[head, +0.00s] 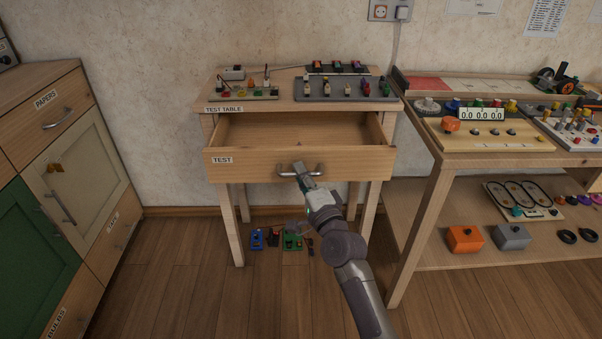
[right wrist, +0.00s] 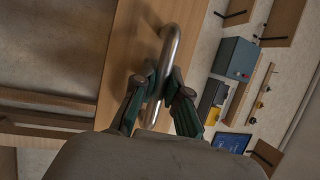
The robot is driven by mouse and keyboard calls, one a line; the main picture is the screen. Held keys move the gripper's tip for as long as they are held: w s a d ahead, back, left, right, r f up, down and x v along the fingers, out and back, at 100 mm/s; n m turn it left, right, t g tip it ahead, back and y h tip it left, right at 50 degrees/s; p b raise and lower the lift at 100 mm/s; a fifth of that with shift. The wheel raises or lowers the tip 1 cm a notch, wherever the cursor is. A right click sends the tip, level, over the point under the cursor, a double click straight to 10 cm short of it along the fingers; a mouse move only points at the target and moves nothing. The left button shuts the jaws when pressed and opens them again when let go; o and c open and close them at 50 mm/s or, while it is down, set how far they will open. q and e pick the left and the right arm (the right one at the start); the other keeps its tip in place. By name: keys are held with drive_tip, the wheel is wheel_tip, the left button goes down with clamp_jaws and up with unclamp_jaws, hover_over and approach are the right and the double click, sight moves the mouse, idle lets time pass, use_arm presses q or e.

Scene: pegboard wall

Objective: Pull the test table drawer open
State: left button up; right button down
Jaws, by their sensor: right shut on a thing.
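The test table (head: 290,104) stands against the wall, with its drawer (head: 240,168) pulled out well past the table top. The drawer front bears a TEST label and a curved metal handle (head: 286,170). The part of the inside that shows is bare wood. My right gripper (head: 302,172) is at the drawer front, shut on the handle. In the right wrist view, the handle bar (right wrist: 169,60) passes between the two green-sided fingers (right wrist: 160,97). My left gripper is not in view.
Boards with small parts (head: 345,88) lie on the table top. A workbench (head: 432,185) stands close on the right. A cabinet (head: 75,175) with PAPERS and other labels is on the left. Small coloured parts (head: 291,241) lie on the floor below. Floor in front is clear.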

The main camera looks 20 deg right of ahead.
drive_tip(key=c, duration=1.4)
unclamp_jaws()
drive_tip(key=shift+c, duration=0.2)
drive_tip(key=shift+s+f, duration=0.1)
drive_tip(key=v, duration=1.1)
drive_tip(key=shift+s, duration=0.4)
drive_tip(key=shift+d, duration=0.1)
